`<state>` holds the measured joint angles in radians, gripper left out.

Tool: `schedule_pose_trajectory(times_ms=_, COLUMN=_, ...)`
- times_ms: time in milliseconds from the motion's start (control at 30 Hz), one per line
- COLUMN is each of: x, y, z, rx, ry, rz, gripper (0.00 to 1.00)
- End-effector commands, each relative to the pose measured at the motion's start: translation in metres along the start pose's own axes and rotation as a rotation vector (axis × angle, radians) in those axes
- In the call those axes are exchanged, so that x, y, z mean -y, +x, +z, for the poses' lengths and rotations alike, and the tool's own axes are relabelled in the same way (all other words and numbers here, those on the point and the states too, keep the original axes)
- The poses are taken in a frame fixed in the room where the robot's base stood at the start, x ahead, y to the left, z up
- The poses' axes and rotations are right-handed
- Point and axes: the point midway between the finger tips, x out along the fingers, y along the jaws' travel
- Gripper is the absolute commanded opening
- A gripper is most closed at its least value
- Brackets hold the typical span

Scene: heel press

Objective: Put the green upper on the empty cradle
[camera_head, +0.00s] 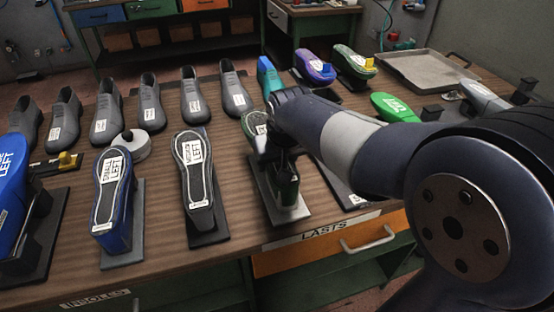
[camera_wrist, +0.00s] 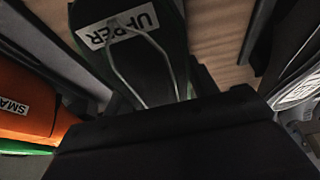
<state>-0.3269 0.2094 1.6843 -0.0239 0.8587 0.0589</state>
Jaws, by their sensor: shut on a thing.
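My gripper (camera_head: 278,158) is shut on the green upper (camera_head: 288,188), which hangs sole up beneath it over a grey cradle plate (camera_head: 298,214). The gripper and wrist hide much of the upper, and I cannot tell whether it rests on the cradle. In the wrist view the dark green upper (camera_wrist: 158,62) shows a white "UPPER" label beyond the black gripper body. Left of it, a grey upper (camera_head: 195,180) and a blue upper (camera_head: 113,200) sit sole up on their own stands. Another plate (camera_head: 345,188) lies to the right, partly behind my arm.
Several grey shoes (camera_head: 150,105) stand in a row behind. A bright green form (camera_head: 394,107), purple shoe (camera_head: 314,68) and grey tray (camera_head: 420,72) are at the right. My arm crosses the right side.

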Motion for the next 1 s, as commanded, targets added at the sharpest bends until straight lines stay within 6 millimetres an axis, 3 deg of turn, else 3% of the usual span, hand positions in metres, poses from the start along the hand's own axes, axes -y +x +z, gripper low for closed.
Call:
schedule_pose_trajectory(times_ms=467, x=0.0, y=0.0071, z=0.0027, rx=-0.001, ry=0.0, rz=0.0, gripper=0.28)
schedule_pose_trajectory(times_ms=500, x=0.0, y=0.0069, z=0.0026, rx=-0.001, ry=0.0, rz=0.0, gripper=0.57)
schedule_pose_trajectory(times_ms=800, x=0.0, y=0.0067, z=0.0027, rx=0.0, ry=0.0, rz=0.0, gripper=0.81)
schedule_pose_trajectory(times_ms=1000, x=0.0, y=0.0067, z=0.003, rx=0.001, ry=0.0, rz=0.0, gripper=0.81)
